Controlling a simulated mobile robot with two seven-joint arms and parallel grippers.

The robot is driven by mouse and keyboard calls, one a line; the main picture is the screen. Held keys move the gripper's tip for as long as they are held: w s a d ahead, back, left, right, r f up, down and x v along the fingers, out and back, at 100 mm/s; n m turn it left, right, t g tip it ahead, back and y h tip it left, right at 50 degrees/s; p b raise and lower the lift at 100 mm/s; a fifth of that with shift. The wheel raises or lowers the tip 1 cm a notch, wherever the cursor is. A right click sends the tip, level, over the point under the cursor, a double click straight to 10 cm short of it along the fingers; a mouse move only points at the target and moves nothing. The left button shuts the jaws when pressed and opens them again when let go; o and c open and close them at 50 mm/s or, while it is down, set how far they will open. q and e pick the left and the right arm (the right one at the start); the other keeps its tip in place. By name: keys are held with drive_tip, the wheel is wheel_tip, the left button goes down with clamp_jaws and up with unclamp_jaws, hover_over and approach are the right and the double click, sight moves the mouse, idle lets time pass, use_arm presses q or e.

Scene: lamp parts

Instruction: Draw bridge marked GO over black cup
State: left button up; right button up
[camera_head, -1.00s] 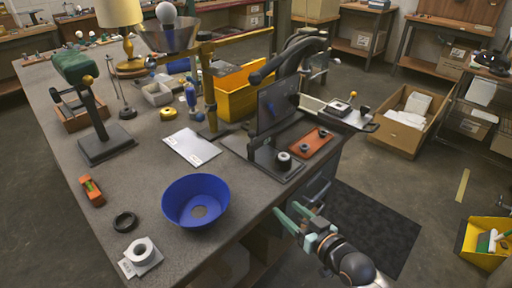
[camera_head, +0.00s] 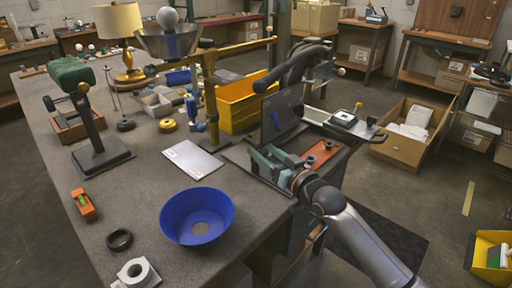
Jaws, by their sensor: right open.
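My right gripper (camera_head: 270,164) has teal fingers and is open, above the dark fixture at the right edge of the bench. The small black cup with a pale top is hidden behind my gripper. An orange-red plate (camera_head: 323,154) with small dark knobs lies on the fixture, just right of my gripper. No GO mark can be read, so I cannot tell which part is the bridge. A dark upright panel (camera_head: 281,112) with a blue mark stands behind my gripper. My left gripper is not in view.
A blue bowl (camera_head: 197,216), a white card (camera_head: 192,160) and an orange level (camera_head: 84,204) lie on the grey bench (camera_head: 140,185). A yellow bin (camera_head: 238,104) stands behind the fixture. The bench between card and bowl is clear.

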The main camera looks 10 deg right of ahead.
sight(259, 148)
drive_tip(key=shift+x, duration=2)
clamp_jaws()
